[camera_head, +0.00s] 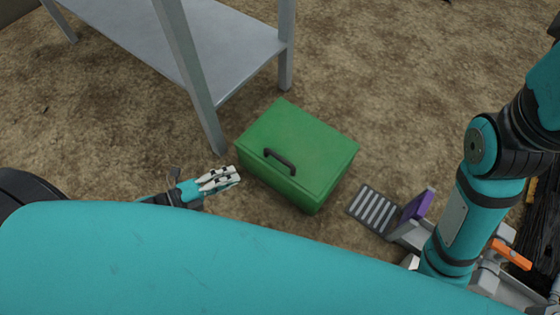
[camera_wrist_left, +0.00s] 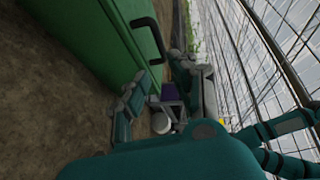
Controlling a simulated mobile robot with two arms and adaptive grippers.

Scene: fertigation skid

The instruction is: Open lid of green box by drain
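The green box (camera_head: 318,148) stands on the ground in the middle of the head view, with its lid shut. A black bar handle (camera_head: 281,161) is fixed near the lid's front edge. The box (camera_wrist_left: 88,35) and handle (camera_wrist_left: 152,36) also show in the left wrist view. The slatted drain grate (camera_head: 373,210) lies to the right of the box. My left gripper (camera_head: 236,175) is just left of the box, apart from the handle. Its fingers stand apart and empty in the left wrist view (camera_wrist_left: 160,68). My right arm shows at the right; its gripper is out of view.
A grey metal table (camera_head: 215,45) stands behind the box, one leg (camera_head: 212,128) close to its left corner. A purple block (camera_head: 418,204) and an orange part (camera_head: 511,254) are at the right. Bare ground lies behind and right of the box.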

